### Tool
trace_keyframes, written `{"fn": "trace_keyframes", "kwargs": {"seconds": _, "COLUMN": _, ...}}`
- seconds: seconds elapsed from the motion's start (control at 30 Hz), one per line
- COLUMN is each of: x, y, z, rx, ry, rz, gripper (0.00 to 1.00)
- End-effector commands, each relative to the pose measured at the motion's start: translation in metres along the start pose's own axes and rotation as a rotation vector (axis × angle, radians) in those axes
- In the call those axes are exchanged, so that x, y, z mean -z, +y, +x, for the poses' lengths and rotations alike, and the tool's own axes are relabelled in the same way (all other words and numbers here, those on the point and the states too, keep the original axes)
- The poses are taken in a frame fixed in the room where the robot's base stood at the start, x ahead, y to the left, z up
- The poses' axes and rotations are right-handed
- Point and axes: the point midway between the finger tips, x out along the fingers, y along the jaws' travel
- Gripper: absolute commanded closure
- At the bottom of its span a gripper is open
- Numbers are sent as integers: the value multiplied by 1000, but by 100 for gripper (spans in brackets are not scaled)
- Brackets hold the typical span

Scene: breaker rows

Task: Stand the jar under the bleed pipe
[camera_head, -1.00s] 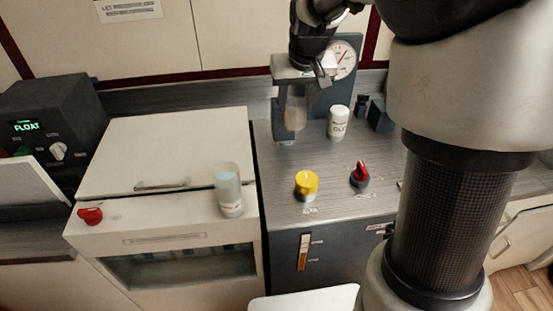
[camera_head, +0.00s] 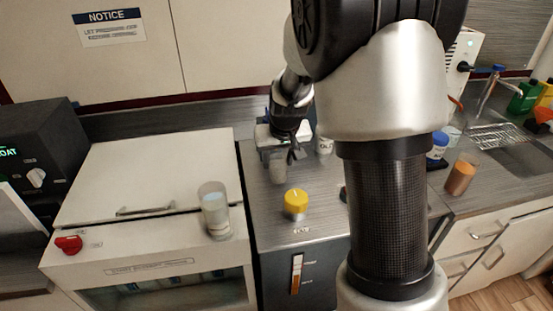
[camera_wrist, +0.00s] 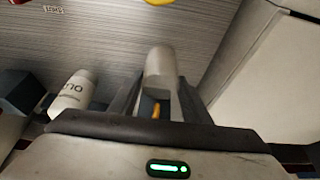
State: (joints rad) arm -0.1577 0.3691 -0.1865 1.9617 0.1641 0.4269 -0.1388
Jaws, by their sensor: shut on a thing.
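My gripper (camera_head: 285,155) is shut on a pale grey, translucent jar (camera_head: 277,167), which is close to upright low over the metal counter, behind the yellow knob. I cannot tell whether the jar's base touches the counter. In the wrist view the jar (camera_wrist: 160,68) is between the two dark fingers, with a small orange patch showing near its lower end. The bleed pipe cannot be made out; my arm covers the area behind the gripper.
A yellow knob (camera_head: 296,200) stands in front of the jar. A white bottle (camera_head: 325,145) stands to its right, partly behind my arm. A clear container with pale liquid (camera_head: 215,212) stands on the white cabinet (camera_head: 150,165) at left. A sink (camera_head: 525,150) is far right.

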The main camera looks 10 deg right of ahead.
Motion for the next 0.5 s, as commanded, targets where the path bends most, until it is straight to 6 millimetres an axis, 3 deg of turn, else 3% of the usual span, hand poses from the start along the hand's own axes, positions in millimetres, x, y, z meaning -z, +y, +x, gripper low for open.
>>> {"fn": "trace_keyframes", "kwargs": {"seconds": 0.13, "x": 24, "y": 0, "z": 10, "rx": 0, "ry": 1, "rz": 1, "gripper": 79}}
{"fn": "trace_keyframes", "kwargs": {"seconds": 0.23, "x": 16, "y": 0, "z": 20, "rx": 0, "ry": -2, "rz": 1, "gripper": 79}}
{"fn": "trace_keyframes", "kwargs": {"seconds": 0.5, "x": 16, "y": 0, "z": 20, "rx": 0, "ry": 0, "rz": 0, "gripper": 79}}
